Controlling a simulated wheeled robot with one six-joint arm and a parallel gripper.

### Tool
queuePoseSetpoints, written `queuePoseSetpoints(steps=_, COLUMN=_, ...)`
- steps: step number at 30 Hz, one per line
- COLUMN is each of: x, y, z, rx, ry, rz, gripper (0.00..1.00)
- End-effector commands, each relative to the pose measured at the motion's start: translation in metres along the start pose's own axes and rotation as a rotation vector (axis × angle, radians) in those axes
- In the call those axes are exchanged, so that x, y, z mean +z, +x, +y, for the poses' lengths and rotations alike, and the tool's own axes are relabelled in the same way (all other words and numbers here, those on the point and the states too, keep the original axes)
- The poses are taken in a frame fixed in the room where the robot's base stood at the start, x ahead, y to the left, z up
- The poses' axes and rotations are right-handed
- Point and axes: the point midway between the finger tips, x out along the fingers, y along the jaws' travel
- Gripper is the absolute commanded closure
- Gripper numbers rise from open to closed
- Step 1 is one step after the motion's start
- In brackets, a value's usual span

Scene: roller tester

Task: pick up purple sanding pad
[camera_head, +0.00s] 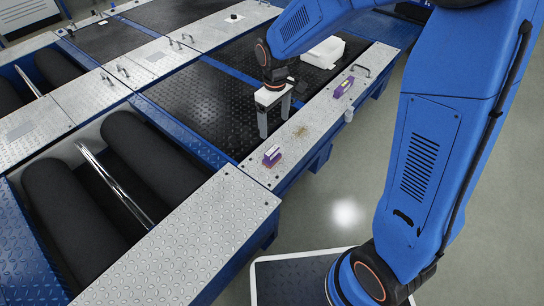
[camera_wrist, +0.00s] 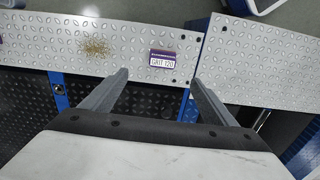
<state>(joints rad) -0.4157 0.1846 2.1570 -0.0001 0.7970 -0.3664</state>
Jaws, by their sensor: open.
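A purple sanding pad (camera_head: 272,156) with a pale band lies on the silver tread-plate ledge in the head view. It also shows in the wrist view (camera_wrist: 163,58), with a white label reading "GRIT 120", beyond the fingertips and roughly between them. A second purple pad-like block (camera_head: 344,87) with a yellowish top lies farther along the same ledge. My gripper (camera_head: 274,128) points down with its fingers apart and empty, over the inner side of the ledge. Its fingers also show in the wrist view (camera_wrist: 159,79). It is apart from both purple items.
A brown dusty patch (camera_wrist: 95,47) marks the ledge between the two purple items. A white container (camera_head: 325,50) sits behind my gripper. Dark rollers (camera_head: 70,205) lie in a recess at the left. A metal handle (camera_head: 361,70) stands near the far purple block.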

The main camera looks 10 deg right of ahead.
Motion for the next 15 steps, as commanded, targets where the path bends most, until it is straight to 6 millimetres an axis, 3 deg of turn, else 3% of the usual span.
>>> queuePoseSetpoints(steps=5, x=-0.003, y=0.018, z=-0.001, rx=-0.002, ry=-0.008, rz=-0.006, gripper=0.2)
queuePoseSetpoints(steps=15, x=-0.002, y=0.078, z=-0.002, rx=-0.003, ry=-0.007, rz=-0.007, gripper=0.2)
